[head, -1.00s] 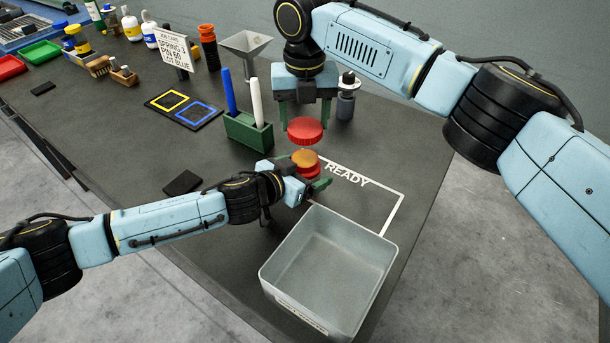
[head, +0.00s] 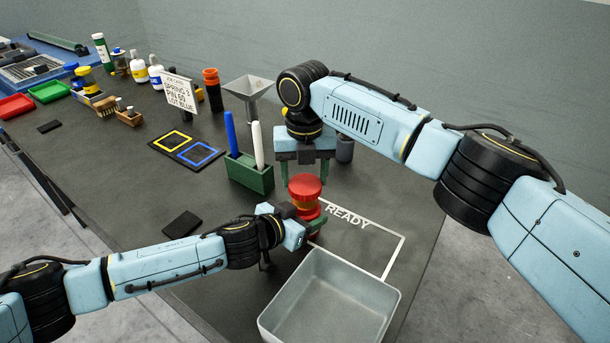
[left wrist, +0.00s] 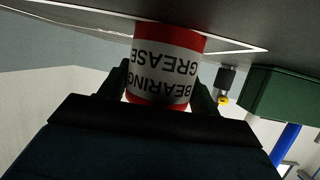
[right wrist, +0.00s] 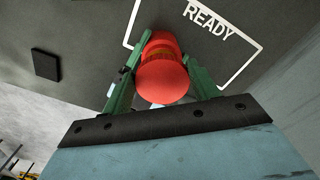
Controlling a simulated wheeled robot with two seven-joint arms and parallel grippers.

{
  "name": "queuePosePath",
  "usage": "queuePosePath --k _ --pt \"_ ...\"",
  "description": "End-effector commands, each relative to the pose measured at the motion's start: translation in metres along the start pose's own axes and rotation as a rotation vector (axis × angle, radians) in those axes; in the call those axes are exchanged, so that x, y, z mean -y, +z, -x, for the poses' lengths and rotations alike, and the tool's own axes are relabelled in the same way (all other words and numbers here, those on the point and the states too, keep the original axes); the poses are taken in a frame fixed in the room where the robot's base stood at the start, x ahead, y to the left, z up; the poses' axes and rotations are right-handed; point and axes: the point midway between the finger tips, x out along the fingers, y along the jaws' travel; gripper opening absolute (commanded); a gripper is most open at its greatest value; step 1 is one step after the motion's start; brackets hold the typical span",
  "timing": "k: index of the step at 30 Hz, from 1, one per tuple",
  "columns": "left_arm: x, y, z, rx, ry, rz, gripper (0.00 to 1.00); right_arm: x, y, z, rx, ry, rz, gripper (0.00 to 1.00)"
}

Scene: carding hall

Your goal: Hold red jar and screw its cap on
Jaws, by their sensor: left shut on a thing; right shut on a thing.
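The red jar (head: 308,214) stands upright at the near edge of the READY outline; its white label reads BEARING GREASE in the left wrist view (left wrist: 165,72). My left gripper (head: 304,224) is shut on the jar's side, low down. The red cap (head: 305,184) is right above the jar, level and roughly in line with it; it also shows in the right wrist view (right wrist: 163,82). My right gripper (head: 305,178) points down and is shut on the cap. An orange-yellow band shows under the cap. I cannot tell whether the cap touches the jar.
An open grey bin (head: 330,300) stands close in front of the jar. A green holder (head: 250,176) with a blue and a white pen stands behind left. A metal funnel (head: 248,88) and grey bottle (head: 345,148) are further back. A black pad (head: 182,224) lies left.

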Motion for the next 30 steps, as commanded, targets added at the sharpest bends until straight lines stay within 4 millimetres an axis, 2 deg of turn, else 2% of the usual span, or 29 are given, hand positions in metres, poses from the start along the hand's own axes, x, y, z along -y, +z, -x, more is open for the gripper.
queuePosePath --k 3,18,30 --pt "0.000 0.001 0.000 0.001 -0.001 0.001 0.22 0.000 0.000 -0.013 -0.002 0.000 0.000 0.38" --pt "0.000 0.001 0.000 0.001 -0.001 0.001 0.22 0.000 0.001 -0.013 0.000 0.000 0.000 0.38" --pt "0.000 0.001 0.000 0.002 -0.001 0.001 0.22 0.000 0.001 -0.031 -0.001 0.000 0.000 0.38"
